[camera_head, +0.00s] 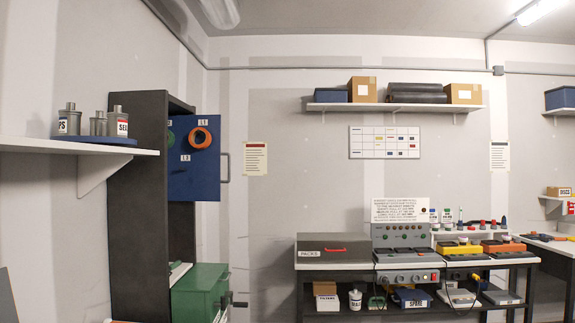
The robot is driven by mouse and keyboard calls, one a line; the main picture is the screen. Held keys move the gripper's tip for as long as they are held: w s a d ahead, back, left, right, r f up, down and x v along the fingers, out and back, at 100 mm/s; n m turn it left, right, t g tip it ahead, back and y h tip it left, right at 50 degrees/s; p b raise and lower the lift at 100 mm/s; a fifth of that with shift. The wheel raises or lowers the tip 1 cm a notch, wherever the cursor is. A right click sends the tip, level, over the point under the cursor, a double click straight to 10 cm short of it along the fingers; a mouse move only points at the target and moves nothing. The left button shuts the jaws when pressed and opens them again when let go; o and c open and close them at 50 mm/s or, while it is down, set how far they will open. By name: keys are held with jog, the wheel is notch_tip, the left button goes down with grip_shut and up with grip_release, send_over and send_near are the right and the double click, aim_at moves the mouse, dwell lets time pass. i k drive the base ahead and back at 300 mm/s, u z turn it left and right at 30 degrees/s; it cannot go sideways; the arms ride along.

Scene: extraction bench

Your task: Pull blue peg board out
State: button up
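The blue peg board (207,182) stands upright at the dark cabinet (140,200) on the left side of the view. It juts to the right past the cabinet's side panel, which hides its left part. An orange ring (201,138) hangs high on it, with a small green round item (171,139) to the left and white labels "L1" and "L3". A grey vertical handle (225,168) is on the board's right edge. Nothing is seen touching the handle. My gripper is not seen in this view.
A green box (199,291) with black knobs sits below the board. A wall shelf (60,146) with metal canisters is left of the cabinet. A workbench (334,264) with devices stands to the right.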

aim_at(194, 174)
jog(key=z, duration=0.65)
jog(key=i, duration=1.75)
jog(key=u, duration=1)
jog(key=i, duration=0.95)
jog(key=u, duration=1.05)
